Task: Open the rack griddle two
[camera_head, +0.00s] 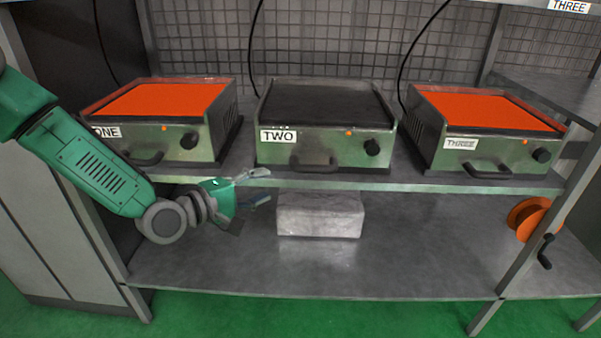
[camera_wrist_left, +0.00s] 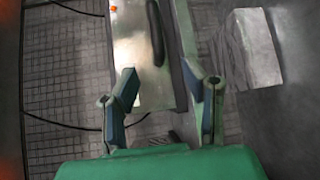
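Griddle two (camera_head: 325,140) stands on the upper shelf, with a "TWO" label, a dark plate, an orange light and a dark knob. Its dark handle (camera_head: 313,165) is low on the front. My left gripper (camera_head: 263,187) is open and empty, below and left of that handle near the shelf's front edge. In the left wrist view, the left gripper (camera_wrist_left: 168,85) has its fingers spread. A metal griddle front (camera_wrist_left: 138,50), turned sideways, lies ahead of them, with the handle (camera_wrist_left: 155,32) beyond the fingertips. My right gripper is not in view.
Griddle one (camera_head: 165,140) and griddle three (camera_head: 490,150), with glowing orange plates, stand on either side. A grey block (camera_head: 320,213) sits on the lower shelf (camera_head: 420,270). The upper shelf edge (camera_head: 400,184) runs beside my left gripper. An orange reel (camera_head: 527,218) is at the right.

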